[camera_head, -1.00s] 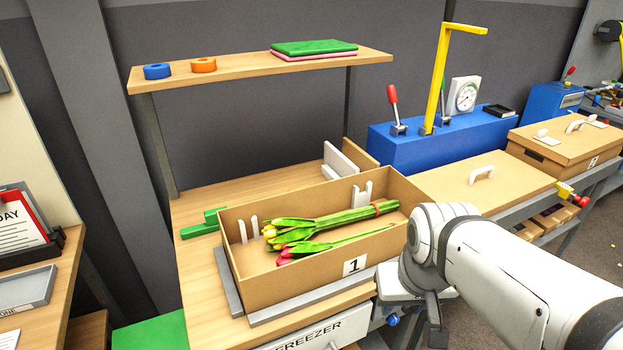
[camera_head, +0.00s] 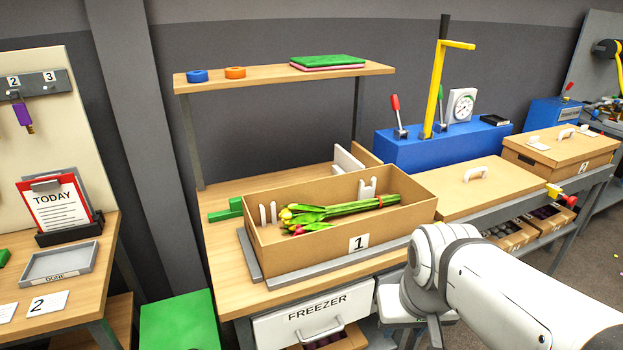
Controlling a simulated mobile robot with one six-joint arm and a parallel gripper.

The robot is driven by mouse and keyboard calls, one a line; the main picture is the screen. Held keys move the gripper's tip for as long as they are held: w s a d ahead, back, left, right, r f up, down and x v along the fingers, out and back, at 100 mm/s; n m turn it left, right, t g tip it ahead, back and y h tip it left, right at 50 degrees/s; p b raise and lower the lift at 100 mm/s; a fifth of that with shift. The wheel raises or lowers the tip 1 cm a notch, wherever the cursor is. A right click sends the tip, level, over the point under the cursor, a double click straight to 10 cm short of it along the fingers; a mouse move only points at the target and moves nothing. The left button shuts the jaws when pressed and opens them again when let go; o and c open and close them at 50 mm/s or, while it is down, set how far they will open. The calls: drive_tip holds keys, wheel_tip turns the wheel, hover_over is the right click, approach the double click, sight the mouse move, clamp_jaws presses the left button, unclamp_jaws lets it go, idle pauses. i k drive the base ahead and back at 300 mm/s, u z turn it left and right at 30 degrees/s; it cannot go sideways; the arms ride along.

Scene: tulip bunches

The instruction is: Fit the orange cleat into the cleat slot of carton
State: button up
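The open cardboard carton (camera_head: 305,258) labelled 1 stands on the wooden bench, with a tulip bunch (camera_head: 345,209) lying inside it. White upright pronged pieces show at its left end (camera_head: 267,214) and at its back wall (camera_head: 367,189); I cannot tell whether these are the cleat slots. My white arm reaches in from the lower right, in front of the carton's right side. My gripper itself is not visible.
A shelf (camera_head: 285,78) above the bench holds a blue ring (camera_head: 197,76), an orange ring (camera_head: 235,72) and a green pad (camera_head: 327,61). A green box (camera_head: 178,322) sits low left.

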sight(276, 254)
drive_tip(key=u, duration=0.05)
drive_tip(key=i, duration=0.9)
drive_tip(key=z, duration=0.05)
